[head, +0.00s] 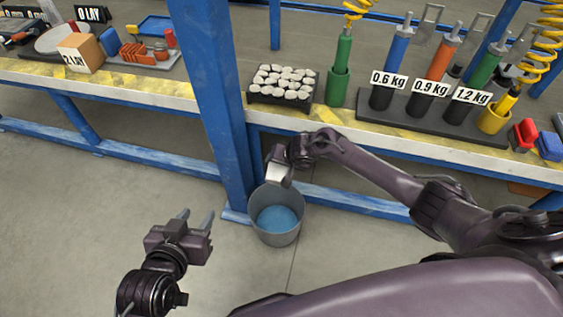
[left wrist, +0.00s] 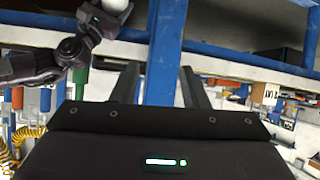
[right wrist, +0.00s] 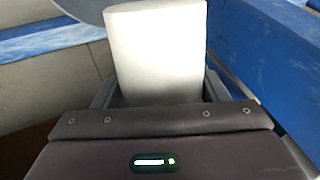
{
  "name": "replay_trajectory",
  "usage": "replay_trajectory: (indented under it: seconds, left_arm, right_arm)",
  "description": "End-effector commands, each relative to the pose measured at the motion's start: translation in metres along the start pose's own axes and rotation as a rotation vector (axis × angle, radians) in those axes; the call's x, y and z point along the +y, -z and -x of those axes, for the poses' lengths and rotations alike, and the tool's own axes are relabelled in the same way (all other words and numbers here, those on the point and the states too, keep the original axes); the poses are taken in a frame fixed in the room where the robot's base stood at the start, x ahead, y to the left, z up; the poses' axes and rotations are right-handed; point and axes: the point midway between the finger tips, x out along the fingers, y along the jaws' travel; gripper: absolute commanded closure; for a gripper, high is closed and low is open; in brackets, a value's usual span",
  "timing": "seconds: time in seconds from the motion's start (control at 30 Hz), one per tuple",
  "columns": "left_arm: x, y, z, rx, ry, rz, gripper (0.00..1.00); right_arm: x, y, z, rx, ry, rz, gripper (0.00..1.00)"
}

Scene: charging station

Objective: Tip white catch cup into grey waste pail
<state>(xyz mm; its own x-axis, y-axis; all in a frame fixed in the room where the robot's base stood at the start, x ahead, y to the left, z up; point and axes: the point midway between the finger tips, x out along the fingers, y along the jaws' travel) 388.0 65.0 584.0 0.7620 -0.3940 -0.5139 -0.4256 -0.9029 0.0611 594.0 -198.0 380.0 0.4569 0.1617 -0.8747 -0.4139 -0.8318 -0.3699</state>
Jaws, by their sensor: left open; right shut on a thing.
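The white catch cup (head: 279,174) is held by my right gripper (head: 277,165) just above the grey waste pail (head: 277,236). The cup looks tilted, its lower end pointing down toward the pail's opening. In the right wrist view the cup (right wrist: 157,52) fills the space between the fingers; its inside is hidden. The pail stands on the floor beside a blue post and has blue contents in its bottom. My left gripper (head: 196,220) is open and empty, left of the pail and apart from it. Its two fingers also show in the left wrist view (left wrist: 158,88).
The blue post (head: 208,100) rises just left of the pail, and a blue lower rail (head: 340,200) runs behind it. The workbench edge (head: 215,105) is above. On it stand a tray of pale stones (head: 282,85) and labelled cylinders (head: 425,100). Floor at left is clear.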

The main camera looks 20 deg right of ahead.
Motion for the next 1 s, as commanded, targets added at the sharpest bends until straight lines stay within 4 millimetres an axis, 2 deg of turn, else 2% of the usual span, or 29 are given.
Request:
replay_trajectory:
  seconds: [0.5, 1.0]
  left_arm:
    - [0.002, -0.023, 0.002, -0.101, -0.004, 0.004, 0.59]
    - [0.002, -0.027, 0.003, -0.117, -0.005, 0.005, 0.59]
  right_arm:
    - [0.0, 0.001, -0.002, -0.045, 0.002, -0.02, 0.56]
    - [0.0, 0.0, -0.002, -0.053, 0.003, -0.023, 0.56]
